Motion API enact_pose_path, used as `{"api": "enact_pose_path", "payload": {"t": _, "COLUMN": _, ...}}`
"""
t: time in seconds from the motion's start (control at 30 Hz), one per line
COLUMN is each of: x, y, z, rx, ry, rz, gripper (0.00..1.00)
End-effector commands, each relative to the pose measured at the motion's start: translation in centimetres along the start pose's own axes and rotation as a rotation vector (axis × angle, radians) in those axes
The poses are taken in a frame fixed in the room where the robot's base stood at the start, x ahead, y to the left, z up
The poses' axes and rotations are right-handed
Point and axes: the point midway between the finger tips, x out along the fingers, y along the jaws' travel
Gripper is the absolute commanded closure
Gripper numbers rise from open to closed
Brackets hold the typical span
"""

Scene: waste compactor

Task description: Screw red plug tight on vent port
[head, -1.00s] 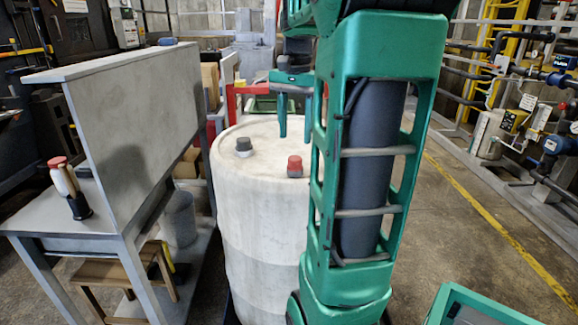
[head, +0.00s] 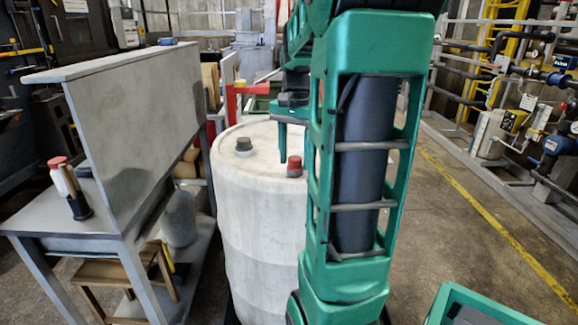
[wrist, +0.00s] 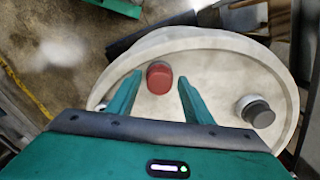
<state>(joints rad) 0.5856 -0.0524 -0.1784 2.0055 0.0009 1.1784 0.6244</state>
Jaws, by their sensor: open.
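The red plug (head: 294,166) stands on top of the white drum (head: 250,210), toward its right side, partly beside my arm. It covers the vent port, of which only a grey collar shows beneath it. In the wrist view the red plug (wrist: 160,78) lies beyond and between my fingertips. My gripper (wrist: 155,82) is open and empty, with a finger to either side of the plug's line. In the head view my gripper (head: 293,140) is above the drum, just over the plug; the other finger is hidden behind my arm. I cannot tell how tightly the plug sits.
A dark grey plug (head: 244,146) stands on the drum's left side and also shows in the wrist view (wrist: 259,113). A grey bench (head: 130,110) with a red-capped bottle (head: 68,185) stands left. The floor (head: 470,230) to the right is mostly clear.

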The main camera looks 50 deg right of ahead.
Motion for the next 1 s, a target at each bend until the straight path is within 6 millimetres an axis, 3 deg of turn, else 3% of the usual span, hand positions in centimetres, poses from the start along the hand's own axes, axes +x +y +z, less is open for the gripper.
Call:
{"api": "enact_pose_path", "payload": {"t": 0.07, "x": 0.0, "y": 0.0, "z": 0.0, "rx": 0.0, "ry": 0.0, "rz": 0.0, "gripper": 0.54}}
{"api": "enact_pose_path", "payload": {"t": 0.2, "x": 0.0, "y": 0.0, "z": 0.0, "rx": 0.0, "ry": 0.0, "rz": 0.0, "gripper": 0.87}}
{"api": "enact_pose_path", "payload": {"t": 0.43, "x": -0.3, "y": 0.0, "z": 0.0, "rx": 0.0, "ry": 0.001, "rz": -0.001, "gripper": 0.88}}
{"api": "enact_pose_path", "payload": {"t": 1.0, "x": -3.3, "y": 0.0, "z": -0.1, "rx": 0.0, "ry": 0.001, "rz": -0.001, "gripper": 0.88}}
